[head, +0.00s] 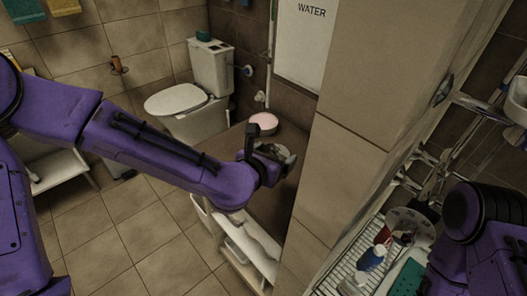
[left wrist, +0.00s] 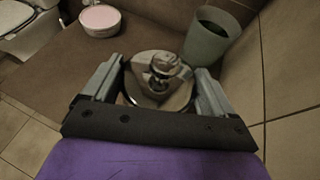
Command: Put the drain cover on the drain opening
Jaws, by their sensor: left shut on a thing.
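My left gripper (head: 274,155) is out over the brown surface at the middle of the head view. In the left wrist view its two fingers (left wrist: 158,82) are shut on a round metallic piece with a raised knob (left wrist: 160,66), which looks like the drain cover. In the head view the piece is small and partly hidden by the gripper. I cannot make out the drain opening in either view. My right arm is at the lower right of the head view; its gripper is too hard to make out to tell its state.
A round pink-topped container (head: 263,121) stands on the brown surface (left wrist: 60,75). A grey-green bucket (left wrist: 211,36) stands beyond my left gripper. A toilet (head: 180,100) is behind. A tiled wall (head: 345,150) stands to the right. A rack with bottles (head: 370,258) is at lower right.

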